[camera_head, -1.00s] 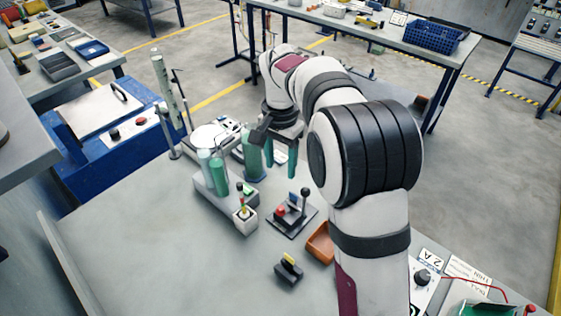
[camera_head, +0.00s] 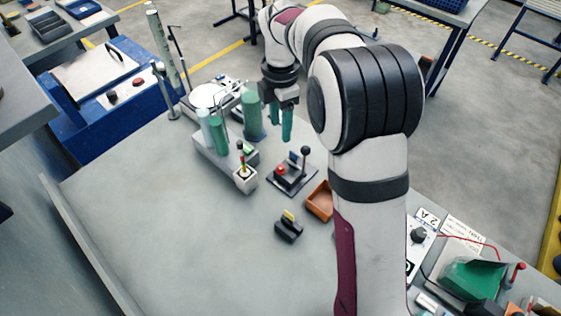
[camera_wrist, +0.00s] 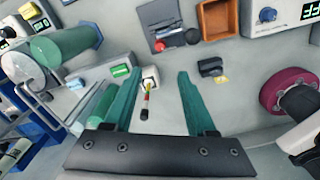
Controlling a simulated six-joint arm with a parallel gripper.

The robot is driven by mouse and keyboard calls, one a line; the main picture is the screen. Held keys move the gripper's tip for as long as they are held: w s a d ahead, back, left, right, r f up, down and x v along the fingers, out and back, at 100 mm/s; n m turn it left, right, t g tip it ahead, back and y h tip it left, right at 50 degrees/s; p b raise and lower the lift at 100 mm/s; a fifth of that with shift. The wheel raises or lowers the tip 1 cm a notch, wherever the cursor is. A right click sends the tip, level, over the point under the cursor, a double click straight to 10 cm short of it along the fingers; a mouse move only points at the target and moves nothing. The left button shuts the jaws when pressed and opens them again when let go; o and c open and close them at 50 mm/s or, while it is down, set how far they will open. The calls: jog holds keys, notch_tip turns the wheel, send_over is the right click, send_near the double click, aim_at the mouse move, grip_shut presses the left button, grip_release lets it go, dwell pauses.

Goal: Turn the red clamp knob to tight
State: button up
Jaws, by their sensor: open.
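A red knob (camera_head: 281,170) sits on a dark base plate (camera_head: 275,181), beside an upright lever with a black ball top (camera_head: 305,151). In the wrist view the red knob (camera_wrist: 159,46) shows above the space between my fingers, with the black ball (camera_wrist: 192,36) to its right. My gripper (camera_head: 278,135) is open and empty, its teal fingers pointing down behind the plate in the head view. In the wrist view my gripper (camera_wrist: 156,79) spans a small white block (camera_wrist: 150,73) with a red-and-yellow stick. My fingers are apart from the red knob. Its marking cannot be read.
An orange tray (camera_head: 320,203) and a black block with a yellow top (camera_head: 288,228) are near the plate. The front left of the table (camera_head: 180,230) is clear.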

aim_at(280, 166)
notch_tip(280, 166, down, 15)
jog(key=shift+f, duration=0.1)
jog(key=shift+c, duration=0.3)
grip_shut()
